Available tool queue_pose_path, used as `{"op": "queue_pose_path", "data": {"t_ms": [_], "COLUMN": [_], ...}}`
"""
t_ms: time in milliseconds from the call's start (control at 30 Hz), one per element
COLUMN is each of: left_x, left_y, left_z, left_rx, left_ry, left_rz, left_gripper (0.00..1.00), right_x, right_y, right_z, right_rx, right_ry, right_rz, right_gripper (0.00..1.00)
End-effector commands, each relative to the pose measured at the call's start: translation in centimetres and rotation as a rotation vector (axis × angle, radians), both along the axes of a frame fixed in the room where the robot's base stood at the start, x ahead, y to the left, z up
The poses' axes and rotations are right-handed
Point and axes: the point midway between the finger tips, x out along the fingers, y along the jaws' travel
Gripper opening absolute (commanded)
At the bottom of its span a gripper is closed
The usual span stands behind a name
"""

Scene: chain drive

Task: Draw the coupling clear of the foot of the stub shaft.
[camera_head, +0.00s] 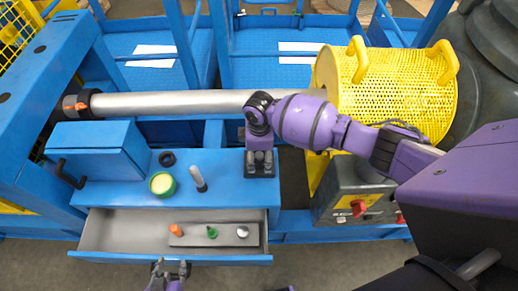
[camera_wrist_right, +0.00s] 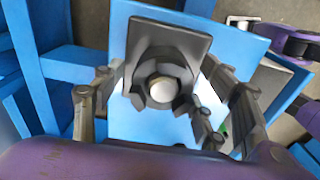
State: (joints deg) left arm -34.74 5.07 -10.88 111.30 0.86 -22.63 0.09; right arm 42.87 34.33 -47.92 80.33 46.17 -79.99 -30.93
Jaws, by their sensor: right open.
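In the right wrist view a dark grey lobed coupling (camera_wrist_right: 146,76) sits around the pale round end of the stub shaft (camera_wrist_right: 162,90), in front of a grey plate (camera_wrist_right: 140,40). My right gripper (camera_wrist_right: 150,104) is open, its fingers spread on both sides of the coupling. I cannot tell whether any finger touches it. In the head view my right gripper (camera_head: 260,168) points down at the right end of the blue bench top and hides the coupling and stub shaft. My left gripper (camera_head: 171,268) is at the bottom edge, before the drawer, its fingers apart and empty.
On the bench stand a dark ring (camera_head: 167,158), a green-rimmed cup (camera_head: 162,184) and a grey peg (camera_head: 199,181). The open drawer (camera_head: 110,235) holds a strip (camera_head: 190,240) with small orange, green and silver parts. A long grey shaft (camera_head: 180,104) and yellow mesh guard (camera_head: 400,95) lie behind.

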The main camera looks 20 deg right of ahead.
Motion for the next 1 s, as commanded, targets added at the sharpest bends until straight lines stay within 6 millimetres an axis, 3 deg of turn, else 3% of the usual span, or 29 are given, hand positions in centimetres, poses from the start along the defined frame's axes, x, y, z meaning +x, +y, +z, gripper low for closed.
{"op": "queue_pose_path", "data": {"t_ms": [300, 800, 1000], "left_x": [0.32, 0.08, 0.06], "left_y": [-0.09, 0.34, 0.38], "left_z": [0.15, 0.01, 0.0], "left_rx": [-0.003, 0.008, 0.008], "left_ry": [-0.006, -0.001, 0.0], "left_rz": [0.004, -0.007, -0.007], "left_gripper": [0.34, 0.34, 0.34], "right_x": [0.05, 0.12, 0.15], "right_y": [0.01, -0.03, -0.05], "right_z": [-0.28, -0.25, -0.2], "right_rx": [-0.001, 0.0, -0.001], "right_ry": [-0.002, -0.003, -0.004], "right_rz": [0.0, -0.001, -0.001], "right_gripper": [0.67, 0.02, 0.0]}}
